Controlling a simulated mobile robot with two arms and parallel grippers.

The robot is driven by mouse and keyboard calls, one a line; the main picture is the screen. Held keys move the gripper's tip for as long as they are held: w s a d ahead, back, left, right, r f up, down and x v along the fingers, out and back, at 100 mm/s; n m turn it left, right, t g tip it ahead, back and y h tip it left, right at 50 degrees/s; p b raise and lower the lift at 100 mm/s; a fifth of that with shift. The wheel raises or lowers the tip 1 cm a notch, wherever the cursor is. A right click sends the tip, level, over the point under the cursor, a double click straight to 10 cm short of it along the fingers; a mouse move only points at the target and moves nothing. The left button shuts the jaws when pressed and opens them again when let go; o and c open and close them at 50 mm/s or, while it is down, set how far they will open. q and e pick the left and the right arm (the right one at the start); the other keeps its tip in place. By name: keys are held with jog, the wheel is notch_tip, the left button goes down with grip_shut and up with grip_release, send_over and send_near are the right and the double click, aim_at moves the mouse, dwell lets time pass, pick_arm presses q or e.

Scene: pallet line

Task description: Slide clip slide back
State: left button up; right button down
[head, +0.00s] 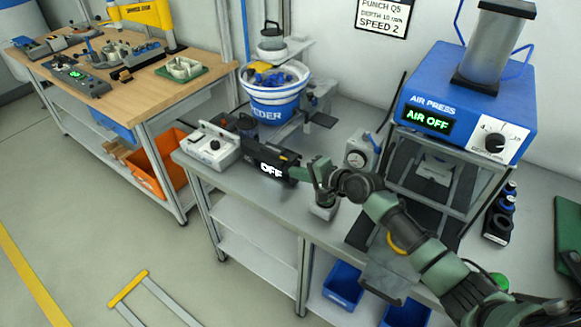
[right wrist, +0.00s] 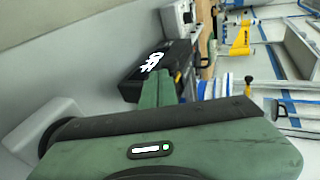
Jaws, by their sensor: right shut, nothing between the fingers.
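A black unit (head: 277,163) with a lit OFF sign stands on the grey bench, in front of the bowl feeder. It also shows in the right wrist view (right wrist: 160,66), its sign turned on its side. I cannot make out a separate clip slide on it. My right gripper (head: 300,174) is at the unit's right end, its fingers pointing left toward it. The fingers (right wrist: 158,92) are together and hold nothing. They overlap the unit's near edge in the wrist view, and I cannot tell whether they touch it. My left gripper is not in view.
A white control box (head: 213,146) stands left of the black unit. The blue and white bowl feeder (head: 274,100) is behind it. A gauge (head: 357,152) and the blue air press (head: 470,95) stand to the right. A wooden bench (head: 140,85) is at the left.

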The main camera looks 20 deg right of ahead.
aim_at(276, 156)
jog(key=shift+w+a, duration=0.7)
jog(key=shift+w, duration=0.3)
jog(key=shift+w+f, duration=0.1)
jog(key=shift+w, duration=0.05)
jog(key=w+a+b, duration=0.2)
jog(key=w+a, duration=0.3)
jog(key=w, duration=0.1)
jog(key=shift+r, duration=0.2)
